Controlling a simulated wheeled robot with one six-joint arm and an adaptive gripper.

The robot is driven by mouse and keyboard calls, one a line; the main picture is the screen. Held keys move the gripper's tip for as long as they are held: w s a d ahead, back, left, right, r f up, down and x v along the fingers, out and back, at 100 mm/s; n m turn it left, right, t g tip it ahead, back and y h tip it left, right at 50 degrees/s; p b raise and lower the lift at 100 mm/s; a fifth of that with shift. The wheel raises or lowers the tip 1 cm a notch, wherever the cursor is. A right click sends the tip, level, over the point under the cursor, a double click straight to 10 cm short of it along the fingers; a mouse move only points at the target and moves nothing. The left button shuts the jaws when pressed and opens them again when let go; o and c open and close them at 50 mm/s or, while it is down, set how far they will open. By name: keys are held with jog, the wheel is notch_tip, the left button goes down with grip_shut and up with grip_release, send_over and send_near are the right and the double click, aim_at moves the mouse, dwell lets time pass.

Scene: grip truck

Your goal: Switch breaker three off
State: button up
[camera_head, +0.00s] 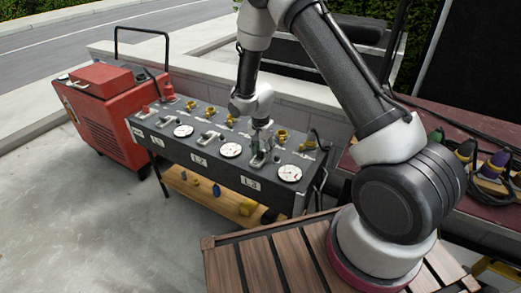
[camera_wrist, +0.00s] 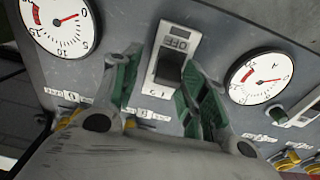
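The breaker panel (camera_head: 205,168) is a grey bench top with labels L1, L2 and L3. My gripper (camera_head: 260,150) is over its front right part, by the L3 label, between the middle and right gauges. In the wrist view my gripper (camera_wrist: 160,78) is open, with one green-padded finger on each side of a breaker (camera_wrist: 168,52). The breaker has a light frame, an OFF mark at its upper end in the picture and a dark lever. The fingers straddle the lever; I cannot tell whether they touch it. In the head view the gripper largely hides this breaker.
White dial gauges flank the breaker, one on the left (camera_wrist: 60,22) and one on the right (camera_wrist: 258,78). Yellow connectors (camera_head: 281,134) stand along the panel's rear. A red machine (camera_head: 105,122) stands left of the bench. A slatted wooden deck (camera_head: 255,268) lies in front.

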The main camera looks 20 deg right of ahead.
aim_at(260, 158)
jog(key=shift+w+a+r, duration=0.1)
jog(key=shift+r, duration=0.05)
jog(key=r, duration=1.1)
jog(key=shift+s+a+r, duration=0.25)
jog(key=shift+a+r, duration=0.05)
jog(key=shift+r, duration=0.05)
